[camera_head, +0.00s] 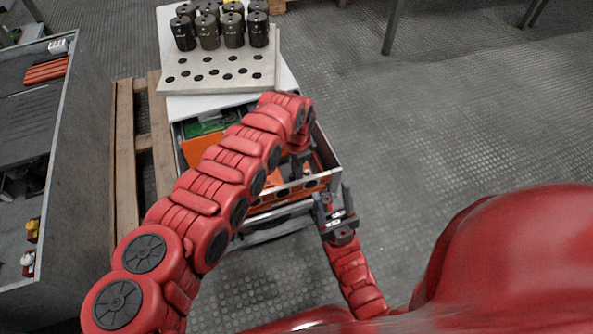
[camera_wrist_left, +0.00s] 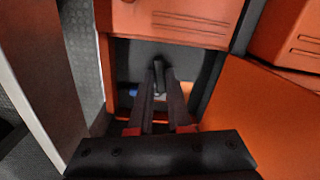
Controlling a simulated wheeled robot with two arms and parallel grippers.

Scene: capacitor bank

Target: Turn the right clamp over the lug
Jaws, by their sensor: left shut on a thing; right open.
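My left arm reaches over the open drawer (camera_head: 330,178), and its gripper (camera_head: 299,168) points down inside it, partly hidden by the arm. In the left wrist view my left gripper (camera_wrist_left: 159,82) is shut on a small dark upright part, which looks like the clamp (camera_wrist_left: 158,66). It stands before a dark grey panel (camera_wrist_left: 150,50) between orange blocks. I cannot make out the lug, nor whether the clamp lies over it. My right gripper (camera_head: 335,208) is open and empty, outside the drawer's front right corner.
Orange blocks (camera_wrist_left: 180,18) and an orange panel (camera_wrist_left: 270,115) closely surround the left gripper. A green board (camera_head: 205,126) lies in the drawer. Behind stand several dark cylinders (camera_head: 207,32) on a holed plate (camera_head: 215,85). A grey bench (camera_head: 60,150) is at left.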

